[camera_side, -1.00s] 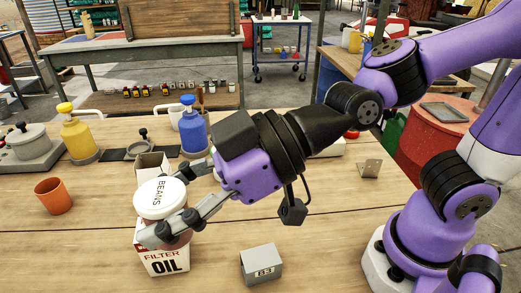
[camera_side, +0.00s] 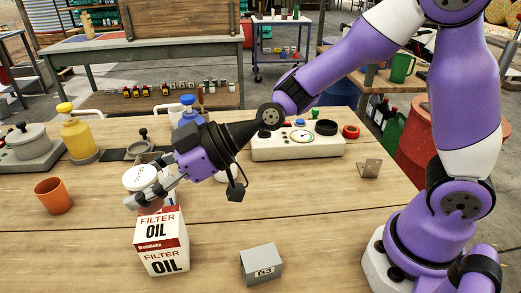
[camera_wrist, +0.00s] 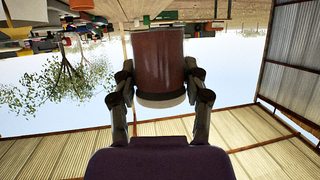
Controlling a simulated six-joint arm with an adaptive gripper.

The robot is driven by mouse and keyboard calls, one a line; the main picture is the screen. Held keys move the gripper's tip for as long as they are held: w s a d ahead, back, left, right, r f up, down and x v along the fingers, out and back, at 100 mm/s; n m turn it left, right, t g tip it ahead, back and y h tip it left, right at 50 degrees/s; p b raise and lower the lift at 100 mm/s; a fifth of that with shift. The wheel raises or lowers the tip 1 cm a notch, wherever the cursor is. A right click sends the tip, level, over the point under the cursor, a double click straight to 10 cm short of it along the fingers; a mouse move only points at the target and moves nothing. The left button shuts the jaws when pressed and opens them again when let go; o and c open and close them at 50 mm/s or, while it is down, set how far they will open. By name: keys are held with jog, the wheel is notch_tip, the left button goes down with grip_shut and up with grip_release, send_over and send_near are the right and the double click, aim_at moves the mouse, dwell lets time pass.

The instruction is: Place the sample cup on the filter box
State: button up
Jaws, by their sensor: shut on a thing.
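The sample cup (camera_side: 141,177) looks like a lidded jar with a white, lettered lid. In the wrist view its red-brown body (camera_wrist: 158,58) and pale lid show between the fingers. My gripper (camera_side: 150,193) is shut around its sides. The filter box (camera_side: 163,258) is a white and red carton marked FILTER OIL, upright on the table. In the side view the cup and fingers appear just above and behind the box's top edge. The fingers hide the cup's lower part, so I cannot tell whether it touches the box.
An orange cup (camera_side: 53,195) stands at the left. A grey block marked 03 (camera_side: 262,265) stands to the right of the box. Yellow (camera_side: 78,135) and blue-topped (camera_side: 188,112) pump bottles and a pale panel (camera_side: 300,142) stand behind.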

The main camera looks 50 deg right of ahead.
aim_at(152, 202)
jog(key=shift+f, duration=1.9)
jog(key=o, duration=1.3)
jog(key=shift+f, duration=0.15)
jog(key=shift+r, duration=0.2)
jog(key=s+d+r+m+h, duration=0.1)
jog(key=s+d+m+h, duration=0.2)
jog(key=d, duration=0.4)
jog(key=s+d+r+m+g+h, duration=0.1)
jog(key=s+d+r+m+h, duration=0.1)
jog(key=s+d+m+h, duration=0.2)
jog(key=s+d+r+m+g+h, duration=0.1)
jog(key=s+d+m+h, duration=0.3)
jog(key=d, duration=0.8)
jog(key=shift+s+d+r, duration=0.1)
jog(key=shift+s+r, duration=0.3)
jog(key=shift+s, duration=0.3)
jog(key=shift+s+d+r, duration=0.1)
jog(key=shift+s+r, duration=0.25)
jog(key=shift+s, duration=0.35)
